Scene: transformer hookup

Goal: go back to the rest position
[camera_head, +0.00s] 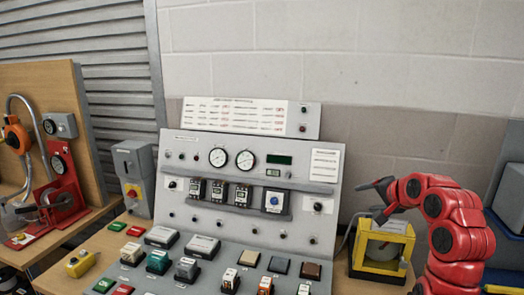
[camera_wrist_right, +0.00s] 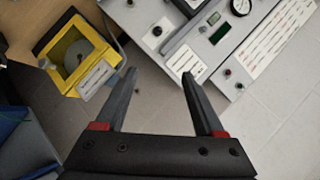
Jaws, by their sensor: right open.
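My right gripper (camera_head: 369,199) is raised at the right of the head view, at the end of my red arm, with its dark fingers pointing left. In the right wrist view its two fingers (camera_wrist_right: 160,73) are spread apart with nothing between them. It is near the yellow-framed unit (camera_head: 381,247), above it in the head view, and apart from the grey control panel (camera_head: 258,164). My left gripper is not in view.
The yellow unit also shows in the right wrist view (camera_wrist_right: 50,47). The panel carries gauges, switches and several coloured blocks on its sloping front. A grey switch box (camera_head: 131,165) and a small yellow box (camera_head: 80,263) are at its left. A red apparatus (camera_head: 62,200) stands further left.

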